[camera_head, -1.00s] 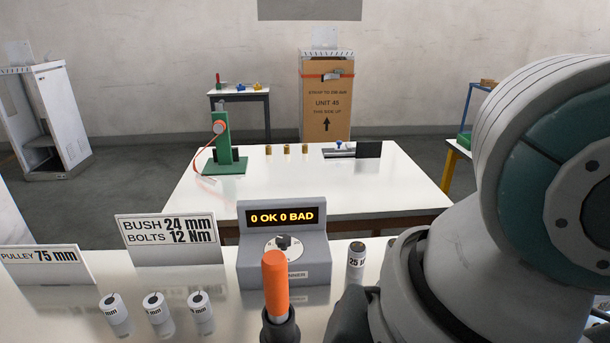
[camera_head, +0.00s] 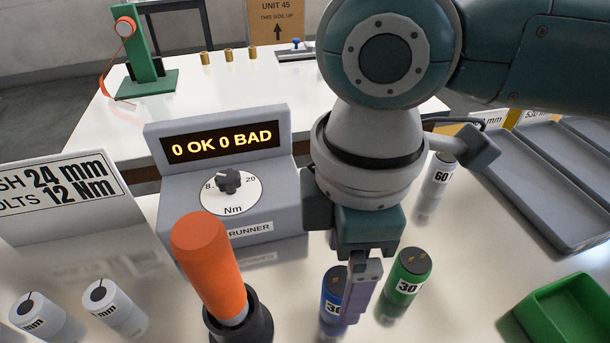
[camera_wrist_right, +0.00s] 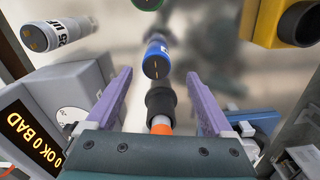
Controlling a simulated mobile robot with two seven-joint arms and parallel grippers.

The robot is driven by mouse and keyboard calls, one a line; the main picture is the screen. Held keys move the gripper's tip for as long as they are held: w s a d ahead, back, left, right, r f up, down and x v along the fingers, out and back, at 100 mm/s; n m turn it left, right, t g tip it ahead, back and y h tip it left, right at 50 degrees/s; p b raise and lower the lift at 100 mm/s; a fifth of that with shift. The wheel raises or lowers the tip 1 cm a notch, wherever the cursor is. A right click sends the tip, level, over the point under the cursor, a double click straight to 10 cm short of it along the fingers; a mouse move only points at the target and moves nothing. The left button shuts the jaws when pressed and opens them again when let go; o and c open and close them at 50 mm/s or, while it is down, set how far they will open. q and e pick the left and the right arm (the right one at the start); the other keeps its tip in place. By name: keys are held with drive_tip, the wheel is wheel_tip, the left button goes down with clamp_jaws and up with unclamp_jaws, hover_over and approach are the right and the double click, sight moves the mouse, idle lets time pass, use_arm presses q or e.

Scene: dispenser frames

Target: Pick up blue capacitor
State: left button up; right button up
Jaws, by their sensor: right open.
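The blue capacitor (camera_head: 332,292) stands on the white table, partly hidden behind my right gripper's fingers in the head view. In the wrist view the blue capacitor (camera_wrist_right: 157,60) lies just beyond the fingertips, between their lines. My right gripper (camera_head: 357,300) points down beside it, on its right in the head view. In the wrist view its purple fingers (camera_wrist_right: 158,76) are spread wide with nothing gripped. A green capacitor (camera_head: 408,277) stands close to the right of the blue one. My left gripper is not in view.
An orange-handled tool (camera_head: 208,262) stands in a black holder left of the gripper. Behind it is a grey tester (camera_head: 275,205) reading 0 OK 0 BAD. A white capacitor (camera_head: 433,182), a green bin (camera_head: 570,315) and grey trays (camera_head: 540,185) are at right.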

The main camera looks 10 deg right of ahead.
sight(343, 277)
drive_tip(key=f, duration=0.4)
drive_tip(key=shift+w+d+f, duration=0.15)
drive_tip(key=shift+w+f, duration=0.05)
clamp_jaws()
idle(0.5)
